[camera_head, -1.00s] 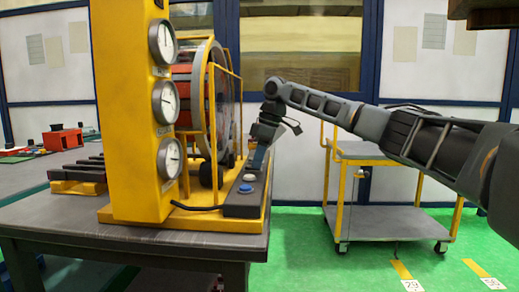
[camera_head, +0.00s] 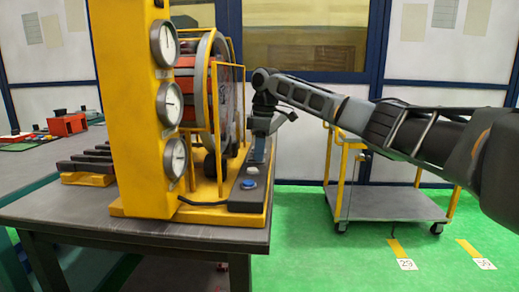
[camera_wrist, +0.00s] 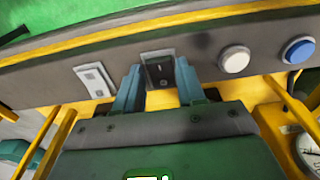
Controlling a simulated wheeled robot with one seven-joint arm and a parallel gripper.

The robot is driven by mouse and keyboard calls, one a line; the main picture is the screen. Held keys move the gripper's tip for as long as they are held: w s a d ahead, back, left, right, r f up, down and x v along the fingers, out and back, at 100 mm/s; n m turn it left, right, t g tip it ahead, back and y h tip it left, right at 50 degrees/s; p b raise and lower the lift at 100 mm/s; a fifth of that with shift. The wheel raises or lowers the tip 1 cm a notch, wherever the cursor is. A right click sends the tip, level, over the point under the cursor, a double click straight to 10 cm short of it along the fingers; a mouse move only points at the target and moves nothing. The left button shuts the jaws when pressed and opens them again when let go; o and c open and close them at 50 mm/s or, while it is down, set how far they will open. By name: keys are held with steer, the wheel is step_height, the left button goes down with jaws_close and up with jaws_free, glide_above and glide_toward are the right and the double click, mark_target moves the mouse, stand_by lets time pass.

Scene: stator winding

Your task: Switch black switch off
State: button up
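The black switch (camera_wrist: 158,68) sits in a dark square plate on the grey control strip (camera_wrist: 205,45). In the wrist view it lies between the two blue-grey fingertips of my gripper (camera_wrist: 158,88), which are apart, one on each side of it. I cannot tell whether the fingers touch the switch or its plate. In the head view my gripper (camera_head: 259,150) points down at the far part of the control strip (camera_head: 243,204), and the black switch is hidden there.
A white button (camera_wrist: 234,59) and a blue button (camera_wrist: 298,49) are right of the switch; a light switch plate (camera_wrist: 94,78) is left. The yellow gauge column (camera_head: 130,110) and wheel machine (camera_head: 207,90) stand left of my arm. A trolley (camera_head: 385,204) stands behind it.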

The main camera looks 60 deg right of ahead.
steer(key=o, duration=0.3)
steer(key=shift+r, duration=0.1)
step_height(320, 180, up, 8)
steer(key=shift+s+d+f+p, duration=0.15)
steer(key=shift+s+f+p, duration=0.05)
steer(key=shift+s+p, duration=0.2)
steer(key=shift+w, duration=0.1)
stand_by(0.3)
